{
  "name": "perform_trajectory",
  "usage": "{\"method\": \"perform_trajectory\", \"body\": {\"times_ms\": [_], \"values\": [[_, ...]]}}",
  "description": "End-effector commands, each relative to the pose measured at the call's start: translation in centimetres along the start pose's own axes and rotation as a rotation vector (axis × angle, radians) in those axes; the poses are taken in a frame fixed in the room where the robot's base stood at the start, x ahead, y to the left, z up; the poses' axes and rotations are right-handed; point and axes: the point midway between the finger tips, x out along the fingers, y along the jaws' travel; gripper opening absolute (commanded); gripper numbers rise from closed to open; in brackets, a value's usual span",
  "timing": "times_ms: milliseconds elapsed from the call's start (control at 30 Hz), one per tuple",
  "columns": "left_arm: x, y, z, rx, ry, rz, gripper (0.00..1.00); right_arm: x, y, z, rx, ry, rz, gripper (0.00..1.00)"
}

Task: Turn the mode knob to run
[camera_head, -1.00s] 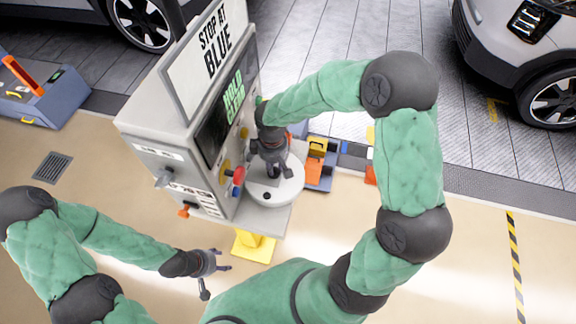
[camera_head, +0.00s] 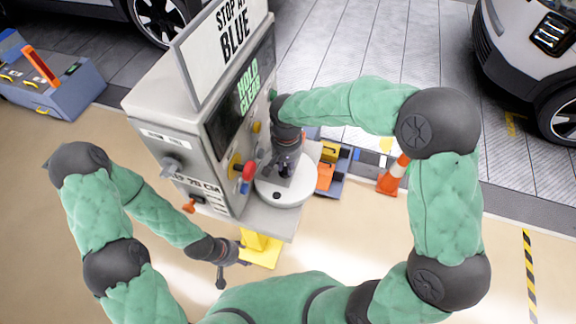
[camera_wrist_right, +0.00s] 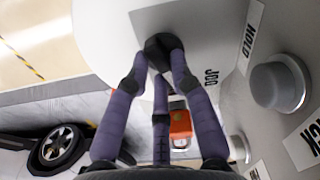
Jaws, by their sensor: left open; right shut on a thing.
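The grey control machine (camera_head: 165,115) stands in the middle of the head view, with knobs and buttons on its panel. My right gripper (camera_head: 285,170) is beside its front panel, over a round white top. In the right wrist view, its fingertips (camera_wrist_right: 158,55) are shut on a small dark knob (camera_wrist_right: 157,42), partly hidden by the fingers. The labels JOG (camera_wrist_right: 211,76) and HOLD (camera_wrist_right: 252,38) are near it; no RUN label is readable. My left gripper (camera_head: 232,260) is open and empty, low in front of the machine.
The display (camera_head: 243,95) shows green text, seemingly HOLD CLEAR. A grey button (camera_wrist_right: 280,87) is to the right of the knob. Cars stand behind.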

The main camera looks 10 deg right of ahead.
Motion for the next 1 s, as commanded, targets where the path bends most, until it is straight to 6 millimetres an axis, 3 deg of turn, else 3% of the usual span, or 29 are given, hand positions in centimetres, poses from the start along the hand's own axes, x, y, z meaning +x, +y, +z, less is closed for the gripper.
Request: {"method": "perform_trajectory", "body": {"times_ms": [433,1000], "values": [[1.1,-0.4,-0.1,0.000,0.000,0.000,0.56,0.1,0.0,0.2,0.293,0.000,0.001,0.00],[1.3,-0.5,-0.1,0.000,0.000,0.000,0.56,0.0,0.0,0.2,0.372,0.000,0.000,0.00]]}}
